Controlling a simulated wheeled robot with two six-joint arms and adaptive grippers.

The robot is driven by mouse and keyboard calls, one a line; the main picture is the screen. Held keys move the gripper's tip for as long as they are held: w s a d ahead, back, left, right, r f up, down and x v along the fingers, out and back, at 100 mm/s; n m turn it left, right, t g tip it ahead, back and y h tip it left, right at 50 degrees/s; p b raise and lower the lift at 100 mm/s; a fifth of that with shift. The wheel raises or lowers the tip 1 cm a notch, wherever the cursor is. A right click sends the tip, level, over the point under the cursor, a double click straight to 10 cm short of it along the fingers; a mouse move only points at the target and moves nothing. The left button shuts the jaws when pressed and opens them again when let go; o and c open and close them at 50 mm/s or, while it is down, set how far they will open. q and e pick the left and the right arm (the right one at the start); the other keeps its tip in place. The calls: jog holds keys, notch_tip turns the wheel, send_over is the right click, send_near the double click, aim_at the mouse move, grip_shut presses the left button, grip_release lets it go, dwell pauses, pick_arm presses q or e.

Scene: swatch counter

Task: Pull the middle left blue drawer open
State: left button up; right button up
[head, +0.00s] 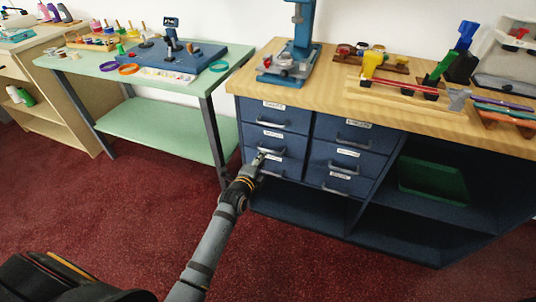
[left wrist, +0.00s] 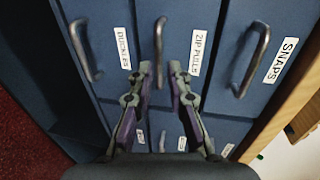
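The middle left blue drawer (head: 288,147) is in the left column of the blue cabinet under the wooden counter and looks shut. In the left wrist view, turned sideways, it is the middle drawer front, labelled ZIP PULLS (left wrist: 197,52). Its grey bar handle (left wrist: 160,40) lies between my left fingertips in the picture. My left gripper (head: 259,158) is open at the drawer front; it also shows in the left wrist view (left wrist: 161,68). The fingers stand apart, one on each side of the handle; I cannot tell whether they touch it. My right gripper is not in view.
The snaps drawer (left wrist: 264,15) is above and another labelled drawer (left wrist: 108,20) below, each with a handle close by. The wooden counter (head: 330,85) overhangs the drawers. A green table (head: 165,150) stands to the left. Red carpet (head: 120,210) is clear in front.

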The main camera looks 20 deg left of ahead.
aim_at(268, 150)
pick_arm(q)
jog(key=shift+b+x, duration=0.65)
jog(key=shift+x, duration=2.7)
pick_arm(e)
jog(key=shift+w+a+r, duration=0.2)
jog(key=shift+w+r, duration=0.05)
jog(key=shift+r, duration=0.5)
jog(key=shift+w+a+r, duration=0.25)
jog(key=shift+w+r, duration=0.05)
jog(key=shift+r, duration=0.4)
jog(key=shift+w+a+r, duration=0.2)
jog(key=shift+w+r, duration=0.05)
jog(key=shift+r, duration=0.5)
pick_arm(q)
jog(key=shift+f, duration=0.1)
grip_shut()
